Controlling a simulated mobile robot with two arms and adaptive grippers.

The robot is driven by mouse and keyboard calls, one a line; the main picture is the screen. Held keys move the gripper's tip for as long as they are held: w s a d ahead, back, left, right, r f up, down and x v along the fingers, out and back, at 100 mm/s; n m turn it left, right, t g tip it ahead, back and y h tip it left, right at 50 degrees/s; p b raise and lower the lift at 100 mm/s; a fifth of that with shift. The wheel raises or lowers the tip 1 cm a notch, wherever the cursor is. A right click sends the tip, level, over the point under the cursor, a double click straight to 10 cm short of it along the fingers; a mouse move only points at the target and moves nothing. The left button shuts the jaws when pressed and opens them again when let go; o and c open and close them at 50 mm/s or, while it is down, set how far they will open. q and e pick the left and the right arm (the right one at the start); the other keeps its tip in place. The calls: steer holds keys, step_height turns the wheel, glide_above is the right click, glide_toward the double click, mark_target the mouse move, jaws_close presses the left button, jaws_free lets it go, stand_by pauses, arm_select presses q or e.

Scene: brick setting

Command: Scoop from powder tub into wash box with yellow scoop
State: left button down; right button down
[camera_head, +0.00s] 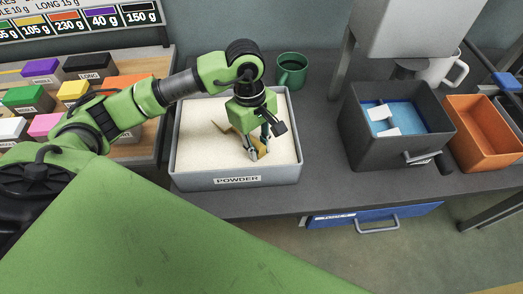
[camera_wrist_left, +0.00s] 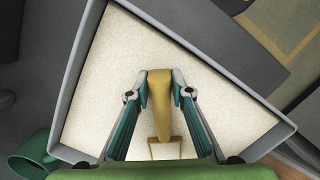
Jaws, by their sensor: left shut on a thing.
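The grey powder tub (camera_head: 187,176), labelled POWDER, stands on the dark bench and is filled with pale granular powder (camera_head: 200,115). My left gripper (camera_head: 257,154) points down over the tub. It is shut on the handle of the yellow scoop (camera_wrist_left: 160,95), which also shows partly in the head view (camera_head: 221,127). In the wrist view the handle lies between both fingers and the scoop's far end is partly hidden by the gripper body. I cannot tell how much powder the scoop holds. A dark grey box (camera_head: 366,152), perhaps the wash box, has blue inside with white pieces. My right gripper is not in view.
An orange bin (camera_head: 472,160) stands right of the dark box. A green mug (camera_head: 291,72) is behind the tub, a white mug (camera_head: 440,69) behind the dark box. A rack of coloured blocks (camera_head: 130,154) is at left. Bare bench (camera_head: 322,150) lies between tub and box.

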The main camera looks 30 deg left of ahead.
arm_select(q)
steer(key=shift+r+p, duration=0.5)
steer(key=shift+r, duration=0.05)
steer(key=shift+t+y, duration=0.3)
steer(key=shift+y, duration=0.3)
steer(key=shift+r+p, duration=1.55)
steer(key=shift+r, duration=1.7)
steer(key=shift+d+r+p, duration=0.1)
steer(key=shift+r+p, duration=0.2)
steer(key=shift+r, duration=0.35)
